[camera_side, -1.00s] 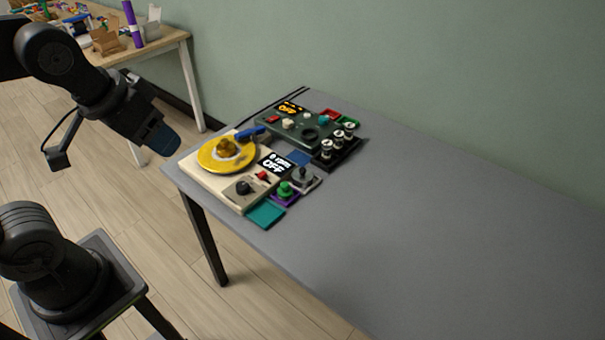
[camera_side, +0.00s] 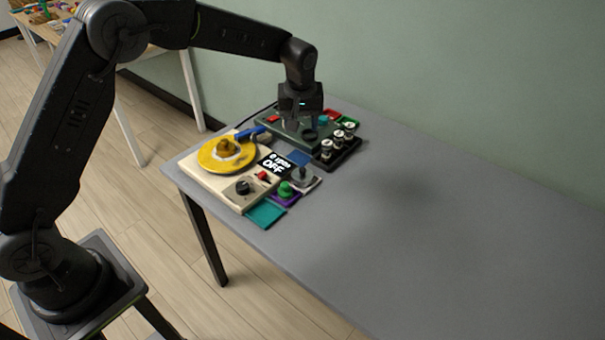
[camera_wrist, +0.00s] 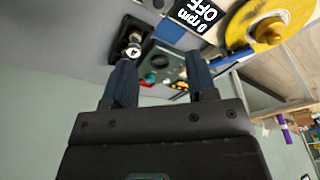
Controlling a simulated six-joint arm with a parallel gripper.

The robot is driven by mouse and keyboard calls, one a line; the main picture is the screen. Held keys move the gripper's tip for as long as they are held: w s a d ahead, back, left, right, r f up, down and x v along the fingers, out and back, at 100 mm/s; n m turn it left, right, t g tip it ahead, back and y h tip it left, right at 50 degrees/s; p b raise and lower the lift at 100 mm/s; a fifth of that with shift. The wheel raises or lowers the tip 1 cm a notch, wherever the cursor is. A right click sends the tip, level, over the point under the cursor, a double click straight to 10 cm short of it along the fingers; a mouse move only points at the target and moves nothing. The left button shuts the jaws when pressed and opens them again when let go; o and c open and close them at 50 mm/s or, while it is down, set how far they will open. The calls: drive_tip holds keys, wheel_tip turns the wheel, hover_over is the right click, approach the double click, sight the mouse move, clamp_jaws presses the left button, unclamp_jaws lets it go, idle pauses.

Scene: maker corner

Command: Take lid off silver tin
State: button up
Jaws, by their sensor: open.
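I see no thing plainly marked as the silver tin. A grey round piece with a darker knob (camera_side: 303,175) sits on a small light base at the right of the boards. Several small silvery jars with white tops (camera_side: 327,148) stand in a black rack (camera_side: 346,157); one jar (camera_wrist: 133,50) shows in the wrist view. I cannot tell which is the tin. My gripper (camera_side: 301,121) points down, open and empty, above the dark green board (camera_side: 273,128), left of the rack. In the wrist view, the fingers (camera_wrist: 160,84) stand apart with that board between them.
A cream board (camera_side: 205,182) with a yellow turntable (camera_side: 214,163) and a black OFF display (camera_side: 274,165) is near the left table edge. A green knob (camera_side: 285,189) and a teal tile (camera_side: 265,214) lie in front. The grey table's right side (camera_side: 430,230) is clear.

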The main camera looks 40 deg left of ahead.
hover_over(302, 169)
drive_tip(key=shift+n, duration=0.3)
drive_tip(key=f, duration=0.7)
drive_tip(key=d+f, duration=0.1)
drive_tip(key=f, duration=0.2)
drive_tip(key=shift+f, duration=0.35)
drive_tip(key=shift+a+f, duration=0.2)
drive_tip(key=shift+f, duration=1.3)
drive_tip(key=shift+a+f, duration=0.2)
drive_tip(key=shift+f, duration=1.3)
clamp_jaws()
drive_tip(key=shift+r, duration=0.1)
